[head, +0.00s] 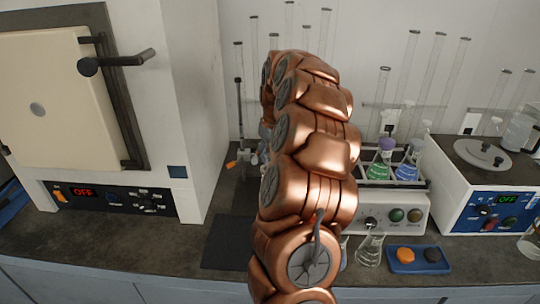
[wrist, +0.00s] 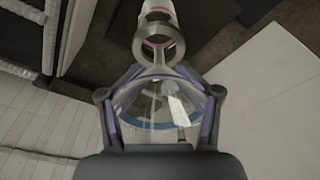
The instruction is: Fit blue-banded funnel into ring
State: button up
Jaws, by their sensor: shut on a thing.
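In the wrist view my gripper (wrist: 160,80) is shut on a clear glass funnel with a blue band (wrist: 160,125). The funnel's clear wall spans the space between the two fingers. A small grey metal ring (wrist: 180,48) shows just beyond the funnel, near the picture's top middle. I cannot tell whether the funnel touches the ring. A pale piece with a pink band (wrist: 157,10) shows beyond the ring. In the head view my copper arm hides the gripper, the funnel and most of the stand area; a thin dark upright rod (head: 240,112) shows left of the arm.
A cream-doored oven (head: 60,100) stands at the left. Right of my arm are a rack with flasks (head: 385,160), tall glass tubes, a blue tray (head: 420,261) and a hotplate unit (head: 492,207). A dark mat (head: 228,245) lies on the bench.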

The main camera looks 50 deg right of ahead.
jog(key=shift+s+f+b, duration=0.1)
jog(key=shift+f+b, duration=1)
jog(key=shift+f, duration=0.85)
